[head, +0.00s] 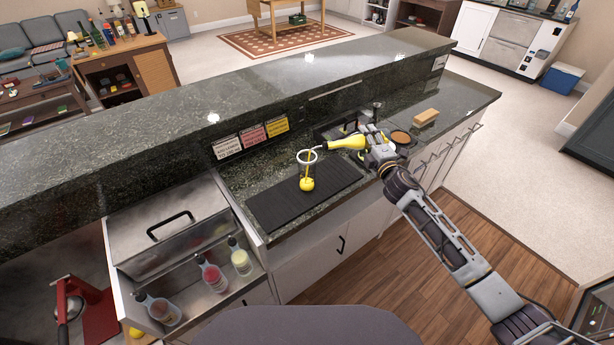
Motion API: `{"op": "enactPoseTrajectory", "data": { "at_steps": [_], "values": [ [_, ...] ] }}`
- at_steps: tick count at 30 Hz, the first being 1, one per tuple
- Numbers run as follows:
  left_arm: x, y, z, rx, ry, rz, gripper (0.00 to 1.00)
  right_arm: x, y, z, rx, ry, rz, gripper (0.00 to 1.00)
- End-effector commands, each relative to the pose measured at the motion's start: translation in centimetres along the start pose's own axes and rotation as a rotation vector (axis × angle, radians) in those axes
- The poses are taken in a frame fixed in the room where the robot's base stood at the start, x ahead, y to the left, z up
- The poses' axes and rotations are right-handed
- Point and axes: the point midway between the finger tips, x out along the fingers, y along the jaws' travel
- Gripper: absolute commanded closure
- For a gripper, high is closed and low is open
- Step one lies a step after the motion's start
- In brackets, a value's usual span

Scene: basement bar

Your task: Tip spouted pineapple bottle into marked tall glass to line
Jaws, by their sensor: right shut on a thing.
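The yellow pineapple bottle (345,143) lies tipped nearly level, its spout pointing left. My right gripper (369,142) is shut on it above the counter. The tall glass (307,159) stands upright on the black bar mat, under the spout. It is clear, with a white ring near its top; I cannot tell whether that ring is the rim or the mark. A thin yellow stream runs from the spout into the glass, and yellow liquid shows at the bottom. My left gripper is not in view.
The black mat (272,208) is otherwise clear. Three spouted bottles stand in the well at lower left, beside a steel lidded bin (165,222). The raised granite ledge (220,100) runs behind. A tan block (425,117) sits to the right.

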Motion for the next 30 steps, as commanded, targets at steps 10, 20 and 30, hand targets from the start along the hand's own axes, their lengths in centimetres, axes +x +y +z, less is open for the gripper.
{"op": "enactPoseTrajectory", "data": {
  "at_steps": [10,20,30],
  "values": [
    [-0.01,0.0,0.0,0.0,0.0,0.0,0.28,0.03,0.19,-0.01,0.0,0.001,0.003,0.89],
    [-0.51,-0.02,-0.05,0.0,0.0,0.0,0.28,0.04,0.65,-0.01,-0.02,0.001,0.003,0.89],
    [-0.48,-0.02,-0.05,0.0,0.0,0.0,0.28,0.03,0.61,-0.01,-0.023,0.001,0.003,0.89]
  ]
}}
